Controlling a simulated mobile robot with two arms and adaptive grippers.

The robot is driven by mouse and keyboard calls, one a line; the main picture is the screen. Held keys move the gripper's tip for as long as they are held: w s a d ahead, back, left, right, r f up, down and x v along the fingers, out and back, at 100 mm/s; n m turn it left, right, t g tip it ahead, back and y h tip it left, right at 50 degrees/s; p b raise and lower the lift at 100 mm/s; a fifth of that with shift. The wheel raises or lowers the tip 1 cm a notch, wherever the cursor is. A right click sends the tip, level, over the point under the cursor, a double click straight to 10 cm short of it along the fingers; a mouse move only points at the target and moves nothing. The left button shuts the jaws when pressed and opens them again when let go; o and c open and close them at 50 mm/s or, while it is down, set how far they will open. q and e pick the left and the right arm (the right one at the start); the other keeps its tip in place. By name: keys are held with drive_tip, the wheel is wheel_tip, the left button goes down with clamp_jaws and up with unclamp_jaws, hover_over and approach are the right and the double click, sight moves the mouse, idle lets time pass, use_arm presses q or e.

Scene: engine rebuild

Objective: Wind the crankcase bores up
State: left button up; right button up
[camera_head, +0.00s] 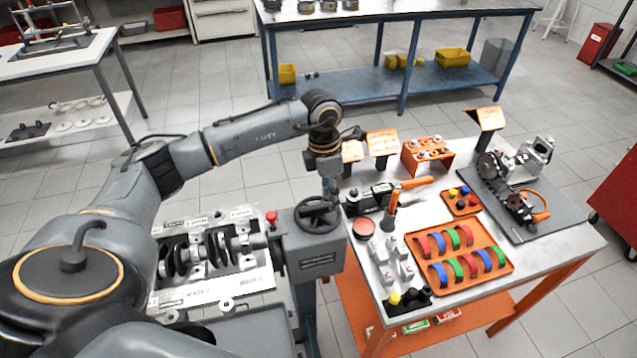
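The crankcase (158,290) lies at the lower left in a stand, with a crankshaft (205,250) showing in its open face. A grey gearbox housing (318,262) is at the right of the stand, with a dark handwheel (301,222) on top. My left gripper (329,194) points down at the far right part of the handwheel's rim. It looks to be at or touching the wheel, but its fingers are small and dark, so I cannot tell whether they are closed on it. My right gripper is not in view.
A red knob (271,217) sticks up left of the handwheel. Close on the right, a workbench (560,243) carries an orange tray (449,292) of coloured bearing shells, an orange-handled tool (391,208) and a grey mat (480,203). Open floor lies behind.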

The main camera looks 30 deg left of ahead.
sight(318, 206)
use_arm(q)
drive_tip(key=a, duration=0.1)
drive_tip(key=a+r+y, duration=0.1)
drive_tip(key=a, duration=0.1)
drive_tip(key=shift+s+a, duration=0.1)
drive_tip(key=shift+a, duration=0.1)
drive_tip(key=shift+a+f, duration=0.1)
drive_tip(key=shift+f, duration=0.05)
wheel_tip(318, 206, down, 6)
drive_tip(key=b, duration=0.3)
drive_tip(key=shift+f+b, duration=0.25)
drive_tip(key=shift+b, duration=0.1)
drive_tip(key=shift+r, duration=0.15)
drive_tip(key=shift+c, duration=1.2)
clamp_jaws()
